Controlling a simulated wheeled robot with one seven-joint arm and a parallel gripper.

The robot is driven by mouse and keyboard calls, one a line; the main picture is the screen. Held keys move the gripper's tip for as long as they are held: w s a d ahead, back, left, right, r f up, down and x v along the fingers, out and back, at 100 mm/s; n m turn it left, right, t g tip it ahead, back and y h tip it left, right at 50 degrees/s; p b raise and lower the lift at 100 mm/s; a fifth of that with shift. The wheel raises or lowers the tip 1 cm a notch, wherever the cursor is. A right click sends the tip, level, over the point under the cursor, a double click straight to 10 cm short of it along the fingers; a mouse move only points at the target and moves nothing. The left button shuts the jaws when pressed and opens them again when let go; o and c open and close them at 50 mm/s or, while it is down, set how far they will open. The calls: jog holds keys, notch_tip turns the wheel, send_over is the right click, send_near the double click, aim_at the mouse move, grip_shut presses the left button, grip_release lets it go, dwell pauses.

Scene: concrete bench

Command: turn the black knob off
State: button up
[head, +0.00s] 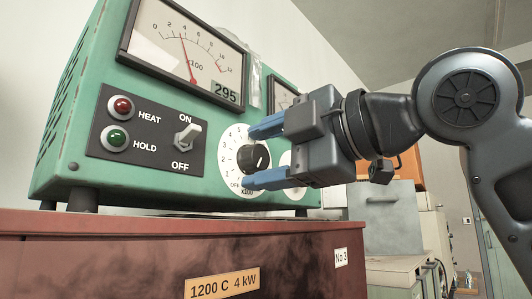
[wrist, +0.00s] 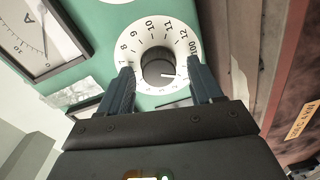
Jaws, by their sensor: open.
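The black knob (head: 253,158) sits at the centre of a round white dial (head: 231,152) on the green panel. In the wrist view the knob (wrist: 157,66) shows a thin white mark pointing right and slightly down, toward the right finger, which hides the print there. OFF is printed at the dial's lower left in the head view. My gripper (head: 248,157) is open, its blue fingers above and below the knob. In the wrist view the gripper (wrist: 160,72) has one finger on each side, with gaps to the knob.
A toggle switch (head: 187,136) marked ON and OFF and two lamps, red (head: 121,107) and green (head: 116,138), are left of the dial. A large meter (head: 184,52) is above. The green box (head: 72,120) stands on a reddish-brown cabinet (head: 120,255). A second dial is partly hidden behind my gripper.

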jog(key=v, duration=0.7)
jog(key=shift+s+d+b, duration=0.3)
jog(key=shift+b, duration=0.1)
dwell(0.4)
